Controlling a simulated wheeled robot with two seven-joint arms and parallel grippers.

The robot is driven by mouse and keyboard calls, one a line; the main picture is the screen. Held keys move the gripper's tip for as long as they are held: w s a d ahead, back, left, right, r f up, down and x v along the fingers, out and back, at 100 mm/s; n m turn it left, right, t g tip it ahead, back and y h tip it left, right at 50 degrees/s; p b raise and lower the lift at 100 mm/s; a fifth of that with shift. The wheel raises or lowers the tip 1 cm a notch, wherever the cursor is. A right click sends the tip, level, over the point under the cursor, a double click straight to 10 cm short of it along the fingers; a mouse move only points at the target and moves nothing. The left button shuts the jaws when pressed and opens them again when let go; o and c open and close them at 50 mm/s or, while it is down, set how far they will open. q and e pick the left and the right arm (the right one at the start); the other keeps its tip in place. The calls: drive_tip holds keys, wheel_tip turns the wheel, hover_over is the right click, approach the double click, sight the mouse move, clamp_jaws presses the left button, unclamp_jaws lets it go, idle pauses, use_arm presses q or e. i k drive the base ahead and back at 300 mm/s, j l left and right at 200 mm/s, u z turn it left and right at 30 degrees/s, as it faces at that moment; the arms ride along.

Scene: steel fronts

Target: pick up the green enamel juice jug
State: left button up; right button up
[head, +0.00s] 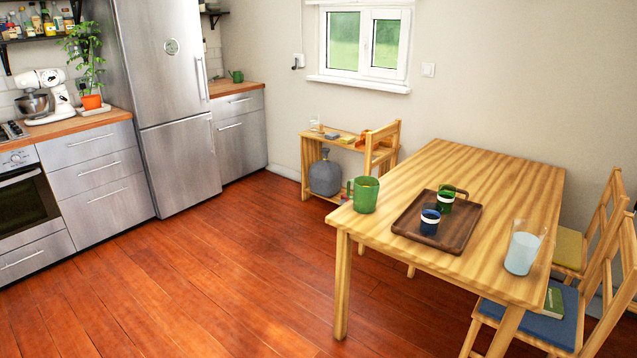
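A green jug (366,195) stands upright near the left corner of the wooden dining table (450,165). Its handle is on its left side and its top is open. Another small green vessel (238,76) stands far back on the counter beside the fridge; it is too small to tell what it is. Neither of my grippers is in view.
A glass pitcher (523,248) stands near the front right. Chairs (558,325) line the right side. The floor (200,285) left of the table is clear.

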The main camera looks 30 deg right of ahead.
sight(365, 188)
drive_tip(key=i+j+z, duration=0.15)
drive_tip(key=i, duration=0.6)
drive_tip(key=i+j+z, duration=0.15)
drive_tip(key=i, duration=0.6)
drive_tip(key=i+j+z, duration=0.2)
drive_tip(key=i+z, duration=0.3)
drive_tip(key=i+j+z, duration=0.5)
